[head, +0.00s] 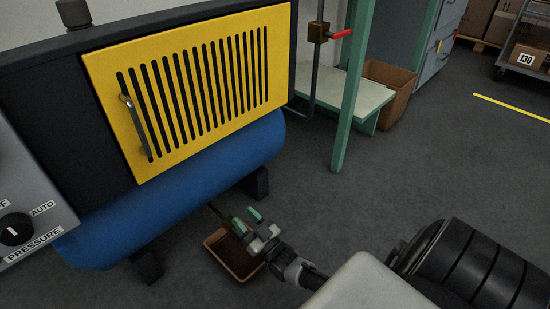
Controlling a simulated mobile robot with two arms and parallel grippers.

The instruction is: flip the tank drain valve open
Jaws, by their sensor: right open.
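The blue tank (180,190) lies under the black and yellow cabinet. A thin dark drain pipe (214,209) comes out low at the tank's underside. The drain valve at its end is small and mostly hidden by my gripper, so I cannot tell its handle's position. My right gripper (247,220) is open, its green-padded fingers pointing toward the tank beside the pipe end. I cannot tell whether it touches the valve. My left gripper is not in view.
A brown tray (208,246) sits on the floor below my right gripper. Dark feet (258,184) support the tank. A red-handled valve (341,34) is on a vertical pipe behind. A green post (352,90) and table stand right of the tank.

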